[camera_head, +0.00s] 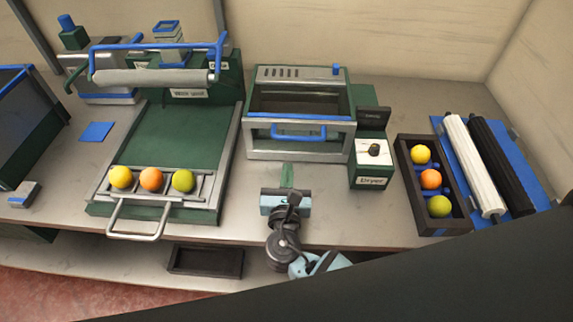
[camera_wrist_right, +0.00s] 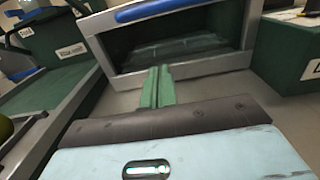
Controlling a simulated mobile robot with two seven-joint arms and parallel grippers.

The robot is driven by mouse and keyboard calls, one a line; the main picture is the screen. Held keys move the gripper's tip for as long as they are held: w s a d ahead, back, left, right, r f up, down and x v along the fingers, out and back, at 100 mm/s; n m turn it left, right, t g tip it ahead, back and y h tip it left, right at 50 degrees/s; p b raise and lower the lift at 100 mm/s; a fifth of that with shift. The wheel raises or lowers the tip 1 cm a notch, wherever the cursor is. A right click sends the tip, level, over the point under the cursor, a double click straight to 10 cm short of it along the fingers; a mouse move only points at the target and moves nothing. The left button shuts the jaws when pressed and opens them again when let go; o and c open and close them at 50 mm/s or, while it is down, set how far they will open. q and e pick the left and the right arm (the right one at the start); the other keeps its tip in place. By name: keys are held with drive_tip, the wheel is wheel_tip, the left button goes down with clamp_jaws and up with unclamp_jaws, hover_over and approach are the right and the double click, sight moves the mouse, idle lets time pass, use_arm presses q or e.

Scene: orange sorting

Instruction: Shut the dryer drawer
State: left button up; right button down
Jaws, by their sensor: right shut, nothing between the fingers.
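The dryer (camera_head: 295,73) stands at the middle back of the bench. Its drawer (camera_head: 255,146) looks pulled out toward me, with a dark, empty-looking inside showing behind the metal-framed front. A blue handle (camera_head: 300,134) runs across the drawer front; it also shows at the top of the right wrist view (camera_wrist_right: 150,10). My right gripper (camera_head: 287,172) is in front of the drawer front, below the handle. Its green fingers (camera_wrist_right: 158,82) are shut with nothing between them, pointing at the front; I cannot tell whether they touch it. My left gripper is not in view.
The green control box labelled Dryer (camera_head: 371,182) stands right of the drawer. A wash unit tray (camera_head: 172,135) with three fruits is at left, its handle (camera_head: 137,235) jutting forward. A dark fruit crate (camera_head: 446,227) and rollers (camera_head: 472,165) are at right.

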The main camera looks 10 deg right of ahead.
drive_tip(key=v, duration=0.5)
drive_tip(key=shift+s+d+f, duration=0.1)
drive_tip(key=shift+s+f, duration=0.15)
drive_tip(key=shift+s, duration=0.1)
drive_tip(key=shift+s+a+r, duration=0.1)
drive_tip(key=shift+s+a, duration=0.1)
drive_tip(key=shift+s, duration=0.4)
